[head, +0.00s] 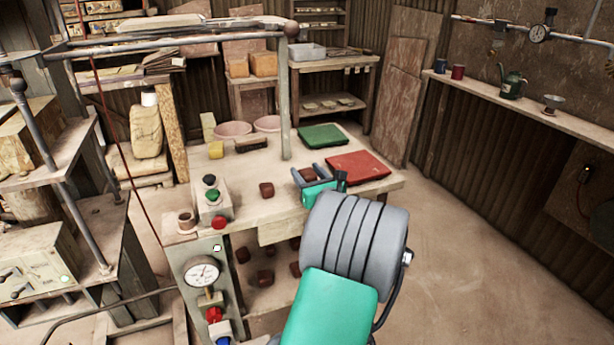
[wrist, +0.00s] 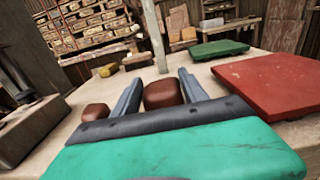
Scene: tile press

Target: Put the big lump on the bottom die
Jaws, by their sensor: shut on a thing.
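My gripper (head: 311,170) is over the bench, shut on a red-brown lump (wrist: 162,93). The lump sits between the two grey fingers in the wrist view, and part of it shows in the head view (head: 309,174). Another red-brown lump (head: 266,189) lies on the bench left of my gripper; it also shows in the wrist view (wrist: 95,113) and looks somewhat smaller than the held one. I cannot tell whether the held lump touches the bench top. I cannot make out the bottom die for certain in either view.
A red slab (head: 357,167) and a green slab (head: 322,135) lie on the bench at right and back. A control box (head: 212,200) with buttons and a gauge (head: 202,273) are at its left end. An upright post (head: 285,105) stands behind. Several lumps (head: 265,278) sit below the top.

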